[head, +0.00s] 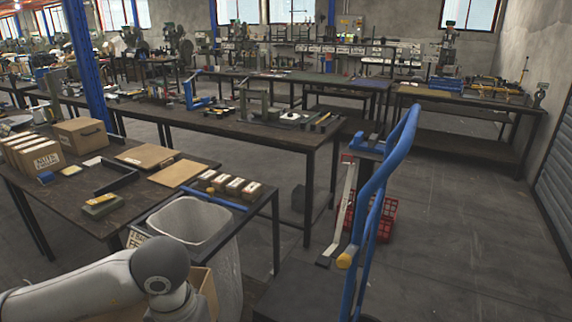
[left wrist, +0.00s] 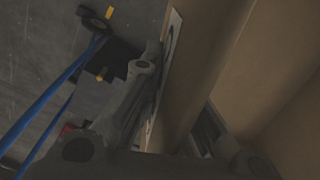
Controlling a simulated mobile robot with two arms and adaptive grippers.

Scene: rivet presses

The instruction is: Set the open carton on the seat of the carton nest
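The open carton (head: 207,292) is brown cardboard and shows at the bottom of the head view, partly hidden behind my left arm. In the left wrist view its wall (left wrist: 205,65) stands between the fingers of my left gripper (left wrist: 180,95). One finger lies along the outside face beside a pale label, the other reaches down inside. The gripper looks shut on this wall. In the head view its fingers are hidden. A black L-shaped angle piece (head: 117,182) lies on the near table; I cannot tell whether it is the carton nest. My right gripper is not in view.
The near table (head: 60,202) carries closed cartons (head: 80,136), flat cardboard (head: 178,173) and small boxes (head: 235,187). A pale bin (head: 190,222) stands at its front edge. A blue-handled trolley (head: 378,180) and a red crate (head: 386,216) stand right. Floor beyond them is clear.

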